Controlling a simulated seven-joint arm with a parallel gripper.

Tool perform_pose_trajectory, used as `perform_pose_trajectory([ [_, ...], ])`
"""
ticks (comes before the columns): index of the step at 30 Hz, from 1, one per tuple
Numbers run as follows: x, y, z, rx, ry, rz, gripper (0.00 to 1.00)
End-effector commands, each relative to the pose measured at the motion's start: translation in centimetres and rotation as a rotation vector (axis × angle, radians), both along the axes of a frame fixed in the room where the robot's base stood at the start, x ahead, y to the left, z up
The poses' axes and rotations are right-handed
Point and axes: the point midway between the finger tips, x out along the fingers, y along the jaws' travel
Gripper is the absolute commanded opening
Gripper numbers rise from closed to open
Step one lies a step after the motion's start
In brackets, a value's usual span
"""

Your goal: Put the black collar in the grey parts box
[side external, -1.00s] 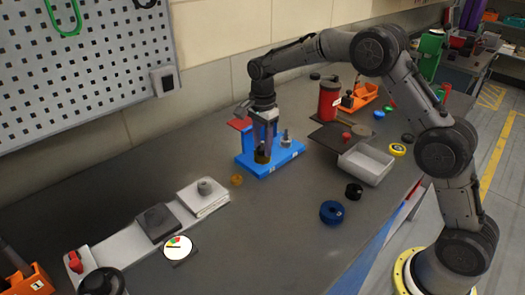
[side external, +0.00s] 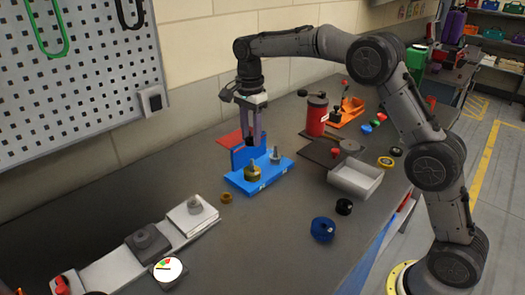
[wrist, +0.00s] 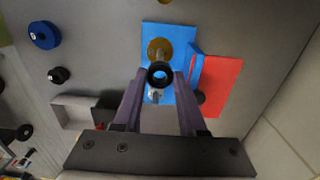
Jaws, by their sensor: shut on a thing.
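My gripper (side external: 254,140) is raised above the blue fixture (side external: 240,182), pointing down. In the wrist view its two fingers (wrist: 160,80) are shut on the black collar (wrist: 150,72), a dark ring at their tips. In the side view the collar is hard to make out between the fingers.
A second black ring (side external: 344,207) and a blue ring (side external: 323,229) lie in front of the box. A brass ring (side external: 226,198) lies near the fixture. A red canister (side external: 316,116) and a dark plate (side external: 318,150) stand behind the box. A red panel (side external: 229,139) is beside the fixture.

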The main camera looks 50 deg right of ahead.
Motion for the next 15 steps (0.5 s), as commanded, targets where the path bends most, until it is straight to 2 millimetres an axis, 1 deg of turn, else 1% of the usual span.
perform_pose_trajectory([
  [3,0.0,0.0,0.8,0.000,-0.001,0.000,0.00],
  [8,0.2,0.0,0.9,0.000,0.001,0.038,0.00],
  [11,-0.2,0.0,-0.1,0.000,0.005,0.098,0.00],
  [14,-1.4,-0.1,-1.1,0.000,0.004,0.155,0.00],
  [15,-2.2,-0.5,-1.3,0.000,0.003,0.177,0.00],
])
